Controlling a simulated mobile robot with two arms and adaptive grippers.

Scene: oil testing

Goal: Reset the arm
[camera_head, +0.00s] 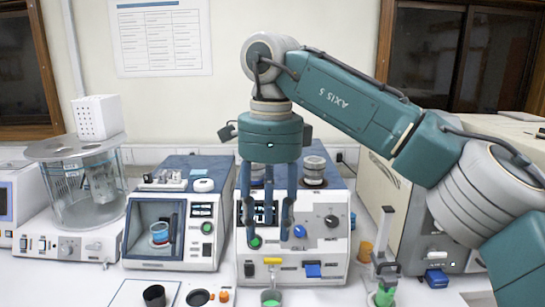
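My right gripper (268,226) hangs pointing down in the middle of the view, at the end of my teal arm coming in from the right. A small container with green contents (270,299) is on the bench below the gripper, partly cut off by the bottom edge. My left gripper is not in view.
A boxy tester with a dark window (155,232) and a glass bath (84,190) stand to the left. A black cup (154,296) is at the front. A stand with green liquid (384,285) and an orange cup (365,252) are right of centre.

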